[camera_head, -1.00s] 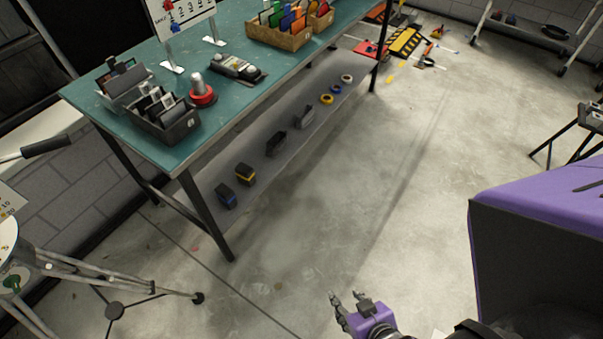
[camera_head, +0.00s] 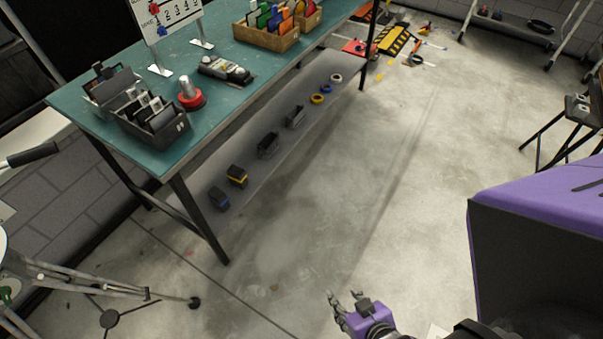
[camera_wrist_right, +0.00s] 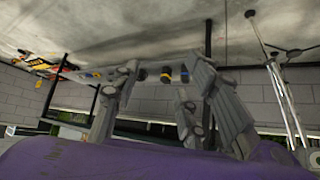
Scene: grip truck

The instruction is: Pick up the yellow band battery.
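The yellow band battery (camera_head: 237,177), a dark block with a yellow stripe, stands on the grey lower shelf (camera_head: 285,150) of the teal workbench. It also shows small and upside down in the right wrist view (camera_wrist_right: 165,76), between my spread fingers. A similar dark battery with a blue band (camera_head: 219,198) is beside it at the near end. My right gripper (camera_head: 344,297) is open and empty over the floor, well to the right of and apart from the shelf. Its open fingers also show in the wrist view (camera_wrist_right: 163,85). My left gripper is not in view.
Dark bins (camera_head: 269,145) and tape rolls (camera_head: 317,99) lie farther along the shelf. A bench leg (camera_head: 200,218) stands near the batteries. A tripod stand (camera_head: 110,285) is at lower left. The concrete floor (camera_head: 330,220) right of the bench is clear.

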